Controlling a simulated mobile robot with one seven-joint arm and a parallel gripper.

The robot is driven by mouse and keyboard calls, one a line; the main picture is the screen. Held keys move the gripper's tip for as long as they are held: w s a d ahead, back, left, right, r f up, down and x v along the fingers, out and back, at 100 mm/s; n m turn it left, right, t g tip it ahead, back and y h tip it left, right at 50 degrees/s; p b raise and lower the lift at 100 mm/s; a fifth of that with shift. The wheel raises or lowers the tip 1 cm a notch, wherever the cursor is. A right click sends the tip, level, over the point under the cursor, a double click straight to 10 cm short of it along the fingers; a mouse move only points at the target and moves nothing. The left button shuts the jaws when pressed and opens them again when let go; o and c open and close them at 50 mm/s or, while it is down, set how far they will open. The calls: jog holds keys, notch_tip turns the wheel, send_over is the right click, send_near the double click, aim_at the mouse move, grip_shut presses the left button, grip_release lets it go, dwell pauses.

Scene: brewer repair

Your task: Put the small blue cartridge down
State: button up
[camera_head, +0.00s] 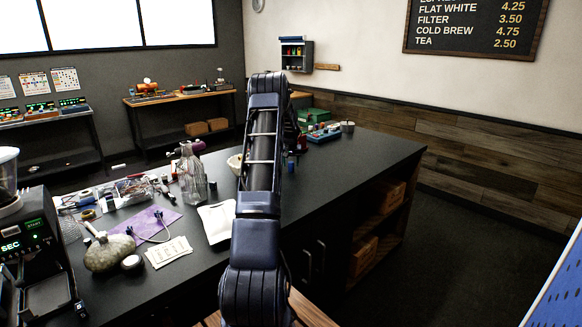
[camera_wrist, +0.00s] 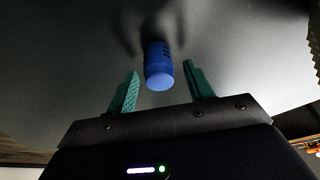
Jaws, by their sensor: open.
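In the wrist view the small blue cartridge (camera_wrist: 159,66) is upright on the dark counter, with a faint shadow on the surface around its far end. My gripper (camera_wrist: 161,68) is open, its green fingers on either side of the cartridge with a visible gap on each side. In the head view a small blue cylinder (camera_head: 291,168) on the counter beside my arm seems to be the same cartridge. My gripper's fingers are hidden behind my arm there.
The dark counter (camera_head: 345,170) is clear to the right of my arm. A glass bottle (camera_head: 192,175), a white bowl (camera_head: 235,164), a white pouch (camera_head: 217,222) and a purple cloth (camera_head: 150,222) are on the left. A green box (camera_head: 313,116) and a blue tray (camera_head: 324,133) stand at the far end.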

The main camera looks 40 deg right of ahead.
jog(key=v, duration=1)
jog(key=s+a+r+n, duration=0.15)
jog(key=a+r, duration=0.45)
jog(key=a, duration=0.6)
jog(key=s+a+r+n+t+y, duration=0.15)
jog(key=a+r, duration=0.45)
jog(key=a, duration=0.7)
jog(key=s+a+r+n+h, duration=0.1)
jog(key=s+a+r, duration=0.1)
jog(key=a+r, duration=0.75)
jog(key=s+a+n+y, duration=0.1)
jog(key=s+a, duration=0.5)
jog(key=a, duration=0.4)
jog(key=s+a+n, duration=0.1)
jog(key=s+a, duration=0.5)
jog(key=a, duration=0.4)
jog(key=s+a+f+n, duration=0.1)
jog(key=s+a+f, duration=0.2)
jog(key=s+a, duration=0.2)
jog(key=s+a+f+n, duration=0.2)
jog(key=s+a, duration=0.3)
jog(key=s, duration=0.7)
jog(key=shift+f+t+y, duration=0.35)
jog(key=shift+f+y, duration=0.1)
jog(key=shift+f, duration=0.2)
jog(key=shift+d, duration=0.1)
